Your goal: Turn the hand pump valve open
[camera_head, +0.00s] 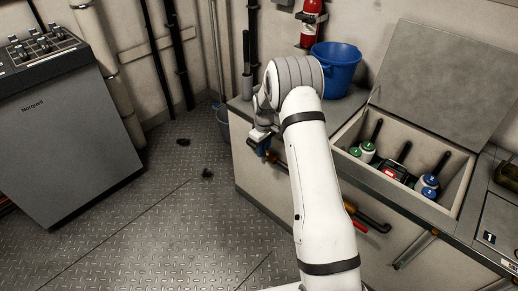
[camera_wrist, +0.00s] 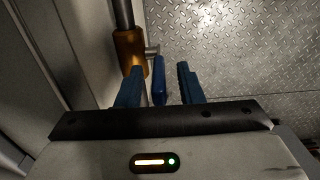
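A valve with an orange-brass body (camera_wrist: 130,48) sits on a grey pipe in the wrist view. A short metal stem joins it to a flat blue lever (camera_wrist: 159,82). My gripper (camera_wrist: 160,68) is open, with one blue finger on each side of the lever. Gaps show on both sides, so the fingers do not appear to press on it. In the head view my gripper (camera_head: 262,143) is low at the counter's left front face, partly hidden by my wrist.
A second valve with a red handle (camera_head: 374,221) is on the counter front, right of my arm. On the counter are a blue bucket (camera_head: 336,68) and an open bin (camera_head: 446,203) with bottles. A grey cabinet (camera_head: 65,130) stands left; the plate floor (camera_head: 165,215) between is mostly clear.

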